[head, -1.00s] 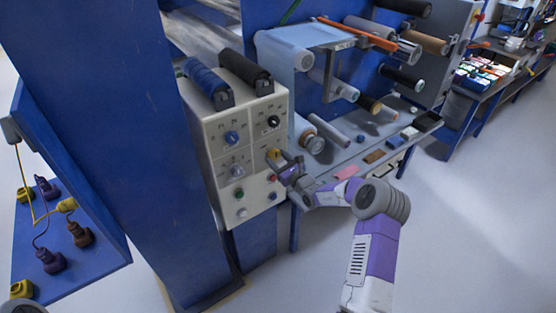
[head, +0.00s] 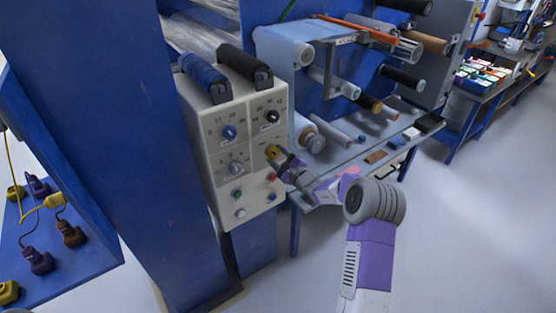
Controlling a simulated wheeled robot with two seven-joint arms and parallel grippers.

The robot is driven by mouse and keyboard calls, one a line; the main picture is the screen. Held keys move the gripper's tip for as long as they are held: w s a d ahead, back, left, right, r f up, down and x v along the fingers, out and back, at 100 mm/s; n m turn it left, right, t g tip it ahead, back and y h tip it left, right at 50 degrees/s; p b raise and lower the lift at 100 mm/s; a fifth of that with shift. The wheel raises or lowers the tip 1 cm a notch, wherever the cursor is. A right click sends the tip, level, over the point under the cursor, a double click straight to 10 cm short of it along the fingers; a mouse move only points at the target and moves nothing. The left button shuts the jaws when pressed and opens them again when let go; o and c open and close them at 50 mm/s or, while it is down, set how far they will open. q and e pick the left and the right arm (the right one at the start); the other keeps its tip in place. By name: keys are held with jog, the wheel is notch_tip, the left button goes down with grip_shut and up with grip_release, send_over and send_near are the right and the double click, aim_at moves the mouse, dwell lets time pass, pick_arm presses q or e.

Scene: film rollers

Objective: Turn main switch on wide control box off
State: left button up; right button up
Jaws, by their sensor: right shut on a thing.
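The wide control box (head: 207,150) is a cream panel mounted on a blue machine frame. Its front carries knobs and buttons. A yellow switch (head: 270,151), which looks like the main switch, sits at the middle right of the panel. My right gripper (head: 278,159) comes in from the lower right and is shut on the yellow switch. Its fingers partly cover the switch, and the switch's exact angle is too small to read. My left gripper is out of view.
A blue knob (head: 229,132), a black knob (head: 272,116) and a grey knob (head: 235,168) are close by on the panel. A red button (head: 271,178) lies just below my gripper. A grey shelf (head: 345,158) with rollers stands to the right. The floor at right is clear.

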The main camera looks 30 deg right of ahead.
dwell(0.5)
jog(key=o, duration=1.1)
jog(key=shift+c, duration=0.2)
jog(key=shift+s, duration=0.15)
jog(key=s+p, duration=0.1)
jog(key=s, duration=0.6)
jog(key=shift+s+d, duration=0.15)
jog(key=shift+d, duration=0.2)
jog(key=shift+a, duration=0.1)
